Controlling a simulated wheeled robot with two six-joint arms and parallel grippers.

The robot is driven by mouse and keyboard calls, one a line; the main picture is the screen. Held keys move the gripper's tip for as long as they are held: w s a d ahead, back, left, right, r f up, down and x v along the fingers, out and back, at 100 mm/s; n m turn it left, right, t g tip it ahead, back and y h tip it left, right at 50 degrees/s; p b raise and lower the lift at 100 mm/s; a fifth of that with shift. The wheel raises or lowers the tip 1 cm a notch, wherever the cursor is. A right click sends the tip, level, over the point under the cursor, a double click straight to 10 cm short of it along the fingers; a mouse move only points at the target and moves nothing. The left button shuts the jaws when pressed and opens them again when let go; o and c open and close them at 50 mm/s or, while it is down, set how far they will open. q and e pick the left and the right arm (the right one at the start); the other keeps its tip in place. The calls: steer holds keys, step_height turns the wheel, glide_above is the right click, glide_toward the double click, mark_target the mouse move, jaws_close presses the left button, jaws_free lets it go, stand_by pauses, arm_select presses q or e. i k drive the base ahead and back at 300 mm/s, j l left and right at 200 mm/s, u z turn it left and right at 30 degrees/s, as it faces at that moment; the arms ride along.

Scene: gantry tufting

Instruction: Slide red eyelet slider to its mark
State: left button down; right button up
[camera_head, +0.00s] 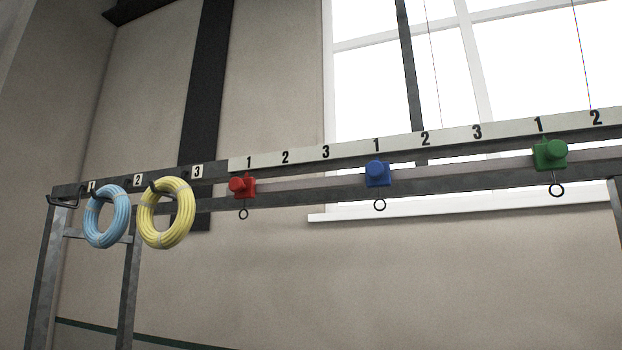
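The red eyelet slider (242,188) sits on the gantry rail below the first number 1 of the white number strip (305,155). A small dark ring hangs under it. The blue slider (377,174) is below the second number 1, also with a ring under it. The green slider (550,154) is at the right, slightly right of the third number 1, with a ring below. Neither of my grippers shows in the head view.
A blue coil (105,217) and a yellow coil (166,213) hang from hooks at the left of the gantry, near labels 1, 2 and 3. Metal posts (47,270) stand below them. A window (440,60) is behind. The space below the sliders is clear.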

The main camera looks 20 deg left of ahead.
mark_target(244, 189)
steer(key=k+j+u, duration=0.35)
steer(key=j+u, duration=0.15)
steer(key=j, duration=0.15)
steer(key=k+j+u, duration=0.25)
steer(key=j+u, duration=0.25)
steer(key=j, duration=0.25)
steer(key=z, duration=1.5)
